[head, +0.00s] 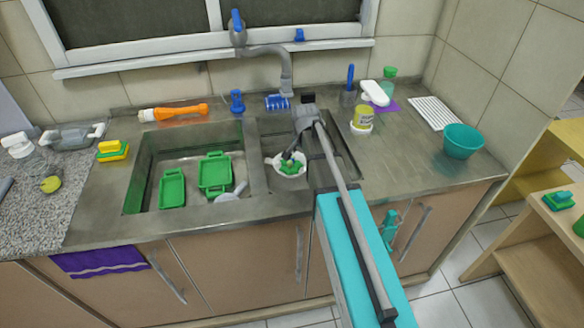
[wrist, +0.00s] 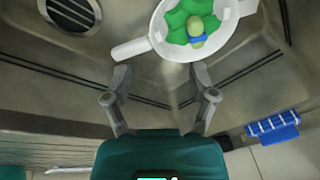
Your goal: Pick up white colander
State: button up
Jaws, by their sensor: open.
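The white colander (head: 284,172) sits in the right sink basin in the head view, with green things inside. In the wrist view the colander (wrist: 160,40) is at the top, its short white handle (wrist: 130,48) pointing to the lower left. Green pieces and a yellow-green item with a blue band lie in it. My gripper (wrist: 160,72) is open, with nothing between its fingers. The fingertips are just below the handle and rim in the wrist view; I cannot tell whether they touch. In the head view my arm partly hides the right basin.
The left basin holds two green trays (head: 172,188) and a white utensil (head: 232,192). The faucet (head: 285,70) stands behind the right basin. A yellow-labelled can (head: 362,119), a white rack (head: 433,112) and a teal bowl (head: 462,141) are on the right counter.

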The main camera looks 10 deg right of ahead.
jog(key=w+d+r+m+g+p, duration=0.1)
jog(key=d+m, duration=0.4)
jog(key=m, duration=1)
jog(key=shift+w+d+r+g+p, duration=0.15)
jog(key=shift+w+d+g+p, duration=0.15)
jog(key=shift+w+g, duration=0.55)
jog(key=shift+w, duration=0.15)
notch_tip(320, 180, down, 9)
jog(key=b, duration=0.8)
jog(key=shift+r+b, duration=0.15)
jog(key=shift+b, duration=0.15)
jog(key=shift+a+f+b, duration=0.1)
jog(key=shift+f+b, duration=2.5)
grip_shut()
